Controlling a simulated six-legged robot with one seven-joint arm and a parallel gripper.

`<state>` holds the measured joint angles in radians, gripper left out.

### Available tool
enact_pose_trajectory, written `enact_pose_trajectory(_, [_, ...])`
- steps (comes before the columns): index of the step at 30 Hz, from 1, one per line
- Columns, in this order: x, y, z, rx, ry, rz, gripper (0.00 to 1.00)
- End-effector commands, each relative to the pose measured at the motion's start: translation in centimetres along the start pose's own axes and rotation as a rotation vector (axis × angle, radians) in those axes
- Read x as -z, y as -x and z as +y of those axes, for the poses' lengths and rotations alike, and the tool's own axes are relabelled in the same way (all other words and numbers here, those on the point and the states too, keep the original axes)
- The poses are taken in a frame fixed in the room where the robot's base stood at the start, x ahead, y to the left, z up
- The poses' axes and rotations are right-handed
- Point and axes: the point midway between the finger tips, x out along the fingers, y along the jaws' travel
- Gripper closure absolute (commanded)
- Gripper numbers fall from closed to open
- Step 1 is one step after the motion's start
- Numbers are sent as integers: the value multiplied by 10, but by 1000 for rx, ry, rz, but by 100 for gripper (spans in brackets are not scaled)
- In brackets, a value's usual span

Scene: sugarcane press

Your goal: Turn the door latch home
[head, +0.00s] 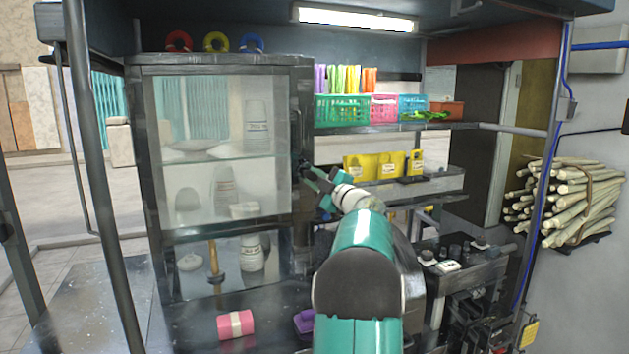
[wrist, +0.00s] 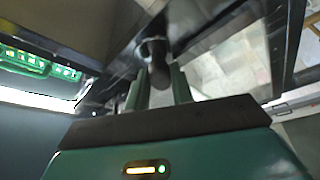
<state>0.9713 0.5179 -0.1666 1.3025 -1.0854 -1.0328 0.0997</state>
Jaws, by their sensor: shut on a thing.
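The glass-fronted cabinet door (head: 150,150) has a dark metal frame and stands closed or nearly so; I cannot tell which. The dark door latch (wrist: 157,62) sits on the frame and shows in the wrist view, rising between my fingers. In the head view the latch (head: 303,163) is small at the right edge of the door. My gripper (wrist: 159,85) has teal fingers shut on the latch, one on each side of it. In the head view my gripper (head: 312,176) reaches the door's right edge, and my arm hides part of the cabinet's lower right.
Shelves to the right hold coloured baskets (head: 343,109) and yellow packets (head: 375,166). A pink roll (head: 236,324) lies on the lower ledge.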

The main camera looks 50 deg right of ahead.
Motion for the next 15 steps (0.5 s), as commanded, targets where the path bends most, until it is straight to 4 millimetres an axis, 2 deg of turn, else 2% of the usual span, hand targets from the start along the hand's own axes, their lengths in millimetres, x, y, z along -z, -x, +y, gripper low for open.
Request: enact_pose_trajectory(15, [0,-1,3,167,400,-1,99])
